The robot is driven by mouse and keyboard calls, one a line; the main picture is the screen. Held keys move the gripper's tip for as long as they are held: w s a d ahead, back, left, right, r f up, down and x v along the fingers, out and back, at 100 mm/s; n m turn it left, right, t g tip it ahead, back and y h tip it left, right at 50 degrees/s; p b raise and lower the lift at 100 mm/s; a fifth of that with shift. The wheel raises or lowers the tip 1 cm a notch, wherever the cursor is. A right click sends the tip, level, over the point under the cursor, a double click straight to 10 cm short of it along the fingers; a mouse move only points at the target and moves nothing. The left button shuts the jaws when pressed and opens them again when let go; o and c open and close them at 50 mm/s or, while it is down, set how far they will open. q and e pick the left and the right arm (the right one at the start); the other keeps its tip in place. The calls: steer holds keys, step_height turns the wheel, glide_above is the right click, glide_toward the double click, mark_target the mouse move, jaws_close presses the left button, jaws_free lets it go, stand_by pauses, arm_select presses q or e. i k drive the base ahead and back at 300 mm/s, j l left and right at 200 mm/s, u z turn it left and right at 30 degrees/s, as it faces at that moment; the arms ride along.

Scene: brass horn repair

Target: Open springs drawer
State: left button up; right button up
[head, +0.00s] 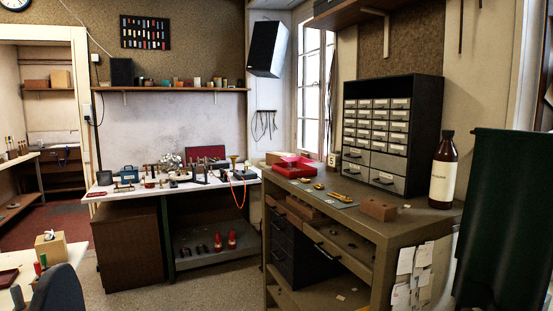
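A small-parts drawer cabinet (393,135) stands on the right-hand workbench. It has several rows of small labelled drawers (377,122) and larger drawers with dark handles (387,172) below; these look shut. The labels are too small to read, so I cannot tell which drawer is the springs drawer. Under the bench top is a wide, shallow drawer (345,247) with a dark handle, which looks pulled out and has small items in it. A dark drawer unit (290,250) is beneath, on the left. Neither of my grippers is in view.
The workbench top (415,217) holds a red box (294,167), a brown block (379,209) and a brown bottle (442,170). A dark green object (505,220) fills the right foreground. A cluttered white table (150,187) stands behind. Floor (215,293) is clear left of the bench.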

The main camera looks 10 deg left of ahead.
mark_target(359, 156)
steer(key=i+j+u, duration=0.2)
steer(key=i+u, duration=0.15)
steer(key=i+j+u, duration=0.1)
steer(key=i+u, duration=0.25)
steer(key=i, duration=0.15)
steer(key=i+u, duration=0.35)
steer(key=i+j+z, duration=0.1)
steer(key=i+z, duration=0.15)
steer(key=i, duration=0.25)
steer(key=i+j+z, duration=0.2)
steer(key=i, duration=0.3)
steer(key=i+z, duration=0.1)
steer(key=z, duration=0.3)
steer(key=i+j+z, duration=0.1)
steer(key=z, duration=0.25)
steer(key=i+j+z, duration=0.1)
steer(key=z, duration=0.3)
steer(key=i+j+z, duration=0.1)
steer(key=z, duration=0.25)
steer(key=j, duration=0.1)
